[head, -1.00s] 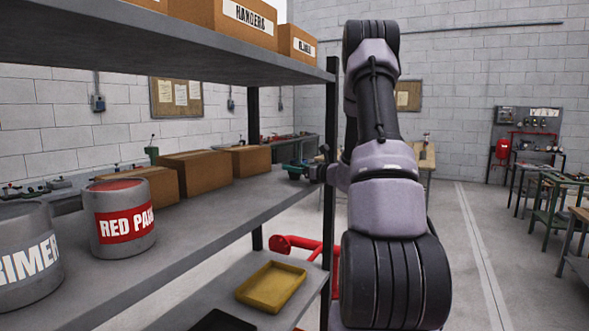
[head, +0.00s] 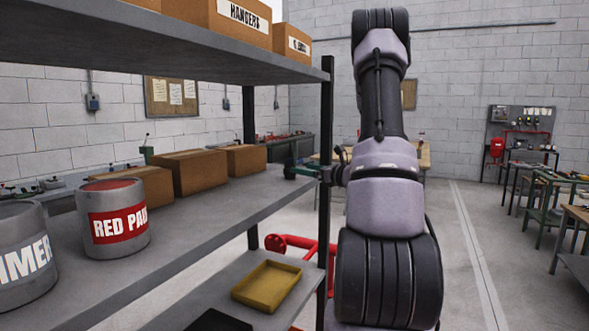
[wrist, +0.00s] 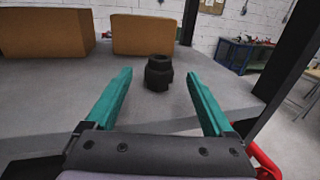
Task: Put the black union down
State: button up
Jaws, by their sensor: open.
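The black union (wrist: 159,72) stands upright on the grey shelf (wrist: 60,100) in the wrist view. It sits beyond and between the fingertips of my gripper (wrist: 158,76), apart from both teal fingers. My gripper is open and empty. In the head view my gripper (head: 300,168) shows small at the right end of the middle shelf (head: 190,226), past the black post.
Cardboard boxes (head: 197,172) stand on the shelf to the left, behind the union. A red paint can (head: 112,220) and a primer can (head: 22,257) stand nearer. A black post (head: 327,150) rises close to my arm. A yellow tray (head: 267,284) lies on the lower shelf.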

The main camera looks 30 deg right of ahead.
jog(key=v, duration=0.4)
jog(key=s+a+r+n+g+y, duration=0.1)
jog(key=a+n, duration=0.1)
jog(key=a, duration=0.1)
jog(key=s+a+r+n+g+y, duration=0.1)
jog(key=a+r+n+g, duration=0.1)
jog(key=a, duration=0.2)
jog(key=s+a+r+n+g+y, duration=0.1)
jog(key=a+n+y, duration=0.1)
jog(key=a, duration=0.2)
jog(key=shift+s+a+r, duration=0.1)
jog(key=shift+r, duration=0.05)
jog(key=s+a+r+n+g, duration=0.2)
jog(key=s+a+n+g, duration=0.5)
jog(key=s+a+n, duration=0.4)
jog(key=s+r+n+t+h, duration=0.1)
jog(key=s+r+n+h, duration=0.3)
jog(key=s+n+h, duration=0.5)
jog(key=s+n, duration=0.1)
jog(key=s, duration=0.2)
jog(key=shift+s+a+r+t, duration=0.15)
jog(key=shift+a+r+t, duration=0.15)
jog(key=shift+r, duration=0.1)
